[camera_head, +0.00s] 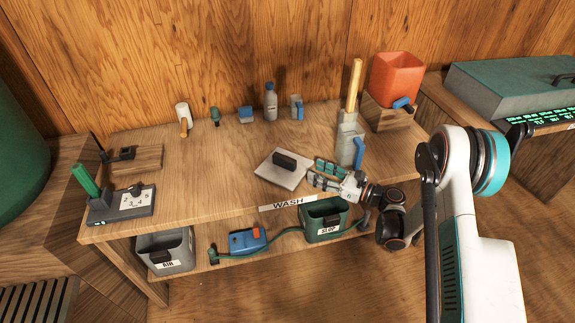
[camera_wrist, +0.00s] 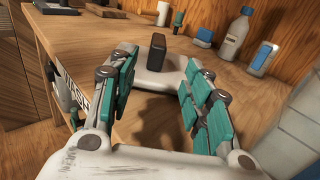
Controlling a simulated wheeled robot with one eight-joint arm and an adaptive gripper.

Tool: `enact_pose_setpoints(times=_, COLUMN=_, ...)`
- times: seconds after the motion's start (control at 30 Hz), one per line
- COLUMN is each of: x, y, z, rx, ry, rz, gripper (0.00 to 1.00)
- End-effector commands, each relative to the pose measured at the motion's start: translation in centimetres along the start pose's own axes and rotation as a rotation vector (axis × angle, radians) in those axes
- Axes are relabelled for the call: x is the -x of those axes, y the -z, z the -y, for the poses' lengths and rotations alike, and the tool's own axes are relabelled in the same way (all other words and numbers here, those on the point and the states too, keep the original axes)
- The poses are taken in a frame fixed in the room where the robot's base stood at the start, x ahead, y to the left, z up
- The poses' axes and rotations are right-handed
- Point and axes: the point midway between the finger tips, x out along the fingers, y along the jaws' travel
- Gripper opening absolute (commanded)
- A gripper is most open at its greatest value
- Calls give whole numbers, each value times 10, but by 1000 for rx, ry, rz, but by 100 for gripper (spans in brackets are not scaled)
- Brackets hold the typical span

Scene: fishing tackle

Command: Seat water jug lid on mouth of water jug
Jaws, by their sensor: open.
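The lid is a pale square plate (camera_head: 275,178) with a dark block handle (camera_head: 285,160) on top, lying flat on the bench. It also shows in the wrist view (camera_wrist: 148,78), handle upright. The orange water jug (camera_head: 397,75) stands on a wooden block at the back right, with a blue tap low on its front; its open top faces up. My gripper (camera_head: 317,172) is low over the bench just right of the lid. Its teal fingers are open and empty; in the wrist view the handle appears beyond and between the fingertips (camera_wrist: 162,72). Whether the fingers touch the lid is unclear.
A green SLOP bin (camera_head: 325,222) sits on the lower shelf.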

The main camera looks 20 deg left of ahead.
Motion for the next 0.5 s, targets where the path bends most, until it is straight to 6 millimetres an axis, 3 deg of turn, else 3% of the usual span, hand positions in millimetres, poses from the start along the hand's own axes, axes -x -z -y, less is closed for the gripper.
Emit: enact_pose_setpoints(times=0.5, x=-78, y=2, z=-2, rx=-3, ry=-3, rz=2, gripper=45)
